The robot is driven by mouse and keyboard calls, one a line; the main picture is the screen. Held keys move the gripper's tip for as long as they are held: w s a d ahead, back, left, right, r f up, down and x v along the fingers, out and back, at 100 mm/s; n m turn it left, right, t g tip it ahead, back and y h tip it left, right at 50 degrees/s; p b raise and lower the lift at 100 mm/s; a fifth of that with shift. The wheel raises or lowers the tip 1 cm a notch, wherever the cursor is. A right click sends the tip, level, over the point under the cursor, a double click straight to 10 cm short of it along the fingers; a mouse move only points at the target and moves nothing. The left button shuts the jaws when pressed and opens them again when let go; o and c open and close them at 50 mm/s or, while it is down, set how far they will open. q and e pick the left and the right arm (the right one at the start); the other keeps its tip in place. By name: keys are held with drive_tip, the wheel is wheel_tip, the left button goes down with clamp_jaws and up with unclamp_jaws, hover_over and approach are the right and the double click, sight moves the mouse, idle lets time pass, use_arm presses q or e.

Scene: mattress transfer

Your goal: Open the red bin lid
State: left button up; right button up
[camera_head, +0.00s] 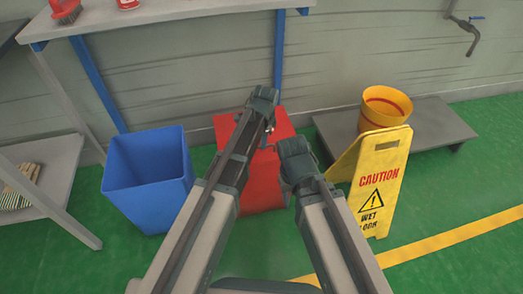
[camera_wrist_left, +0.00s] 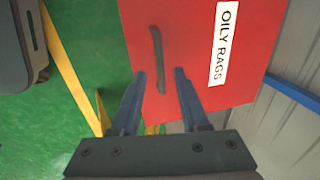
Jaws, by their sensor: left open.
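The red bin (camera_head: 262,188) stands on the green floor between my two arms, which hide much of it. Its red lid (camera_wrist_left: 190,25) looks shut, with a white "OILY RAGS" label (camera_wrist_left: 223,42) and a dark bar handle (camera_wrist_left: 157,60). My left gripper (camera_head: 268,130) is over the lid in the head view. In the left wrist view its two fingers are apart, with nothing between the tips, near one end of the handle. I cannot tell whether they touch the lid. My right arm's end (camera_head: 296,163) is beside the bin's right side; its fingers cannot be made out.
An open blue bin (camera_head: 150,180) stands left of the red bin. A yellow caution sign (camera_head: 378,185) stands to the right, before a low grey platform (camera_head: 435,135) with a yellow bucket (camera_head: 385,108). A table (camera_head: 170,15) is behind at upper left.

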use_arm(q)
drive_tip(key=shift+w+f+b, duration=0.15)
drive_tip(key=shift+f+b, duration=0.4)
drive_tip(key=shift+f, duration=0.25)
drive_tip(key=shift+w+f+b, duration=0.15)
drive_tip(key=shift+f+b, duration=0.35)
drive_tip(key=shift+f, duration=0.25)
drive_tip(key=shift+a, duration=0.1)
use_arm(e)
wheel_tip(320, 180, down, 3)
drive_tip(key=shift+f, duration=0.1)
use_arm(q)
drive_tip(key=shift+c, duration=0.2)
clamp_jaws()
drive_tip(key=shift+r, duration=0.1)
